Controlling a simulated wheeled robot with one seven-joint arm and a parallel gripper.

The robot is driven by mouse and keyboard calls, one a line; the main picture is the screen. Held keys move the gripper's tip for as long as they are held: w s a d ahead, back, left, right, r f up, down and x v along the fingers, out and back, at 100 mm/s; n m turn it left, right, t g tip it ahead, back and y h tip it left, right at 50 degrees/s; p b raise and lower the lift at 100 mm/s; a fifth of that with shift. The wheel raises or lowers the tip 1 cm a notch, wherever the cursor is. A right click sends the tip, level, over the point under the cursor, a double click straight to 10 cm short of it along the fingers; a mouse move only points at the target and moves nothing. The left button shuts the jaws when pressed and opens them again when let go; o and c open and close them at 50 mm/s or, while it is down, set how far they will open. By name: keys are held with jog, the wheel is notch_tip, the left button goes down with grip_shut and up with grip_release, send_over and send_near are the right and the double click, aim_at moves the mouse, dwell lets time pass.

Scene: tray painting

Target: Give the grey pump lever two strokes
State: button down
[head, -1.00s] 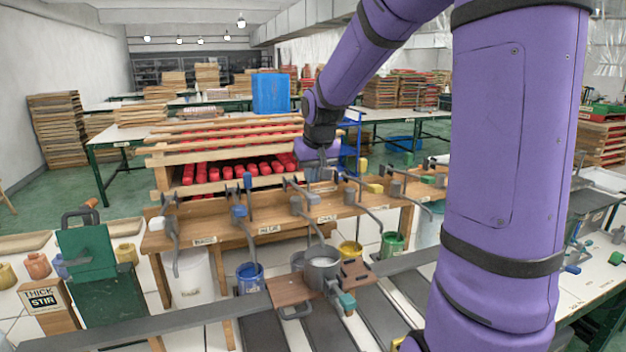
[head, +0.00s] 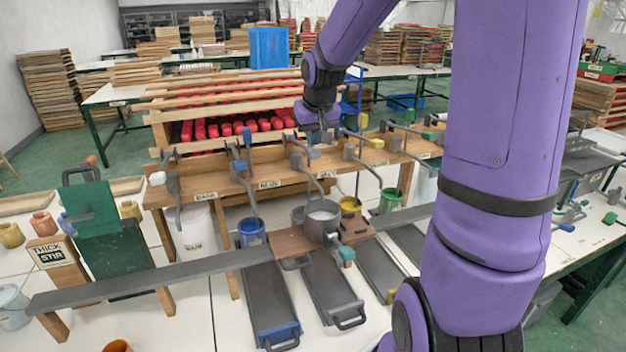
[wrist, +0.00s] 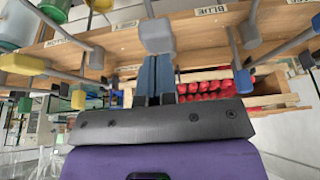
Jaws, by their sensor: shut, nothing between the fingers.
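The grey pump lever ends in a grey block-shaped handle (wrist: 157,36), which stands just beyond my fingertips in the wrist view. In the head view the grey lever's handle (head: 313,154) shows just below my gripper (head: 320,138), over the wooden pump bench. My gripper (wrist: 154,78) is shut and empty, its blue fingers together and pointing at the grey handle. Whether the fingertips touch the handle I cannot tell.
The blue lever (head: 247,136) is left of the grey one, and the yellow lever (head: 363,121) right of it. Blue (head: 252,234) and green (head: 391,199) paint buckets stand under neighbouring spouts. A grey rail (head: 150,282) runs along the front.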

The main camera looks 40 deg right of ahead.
jog(key=shift+f, duration=4.35)
jog(key=shift+r, duration=5.55)
jog(key=s+a+r+n, duration=0.1)
jog(key=s+a, duration=0.3)
jog(key=s, duration=0.4)
jog(key=s+a+r+n+t, duration=0.1)
jog(key=s+a+r, duration=0.3)
jog(key=s, duration=0.5)
jog(key=s+a+r+n+y, duration=0.1)
jog(key=s+a+r, duration=0.1)
jog(key=s+a, duration=0.3)
jog(key=s, duration=0.4)
jog(key=shift+s+r, duration=0.25)
jog(key=shift+r, duration=0.05)
